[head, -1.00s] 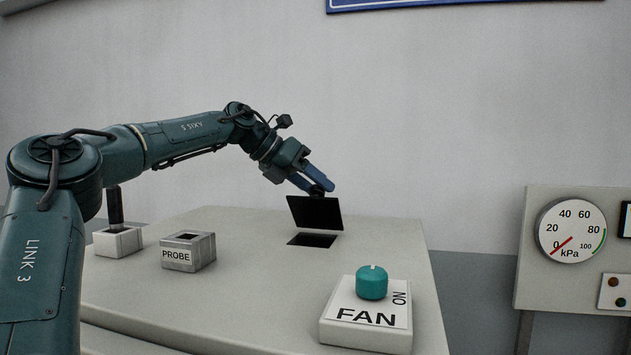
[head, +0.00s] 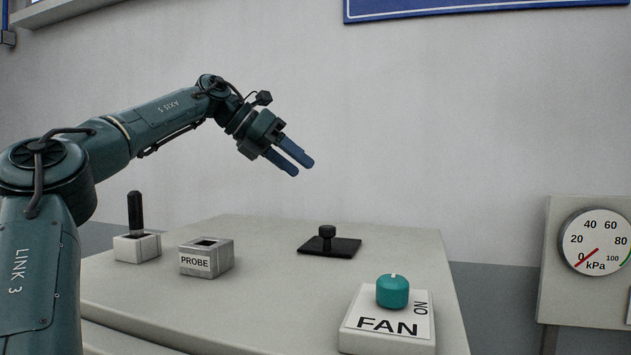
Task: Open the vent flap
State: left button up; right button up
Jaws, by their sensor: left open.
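The vent flap (head: 345,247) is a black square plate with a black knob (head: 327,236) on top. It lies flat on the pale cabinet top, and no opening shows around it. My left gripper (head: 304,167) is open and empty, with two blue fingers apart. It is above and to the left of the flap, clear of the knob. My right gripper is not in view.
A teal knob (head: 392,292) sits on the FAN block at the front right. The metal PROBE block (head: 206,258) and a white holder (head: 137,247) with a black handle stand at the left. A kPa gauge (head: 595,243) hangs at the right.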

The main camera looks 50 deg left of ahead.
pick_arm(q)
jog(key=shift+v, duration=1.6)
jog(key=shift+f, duration=0.1)
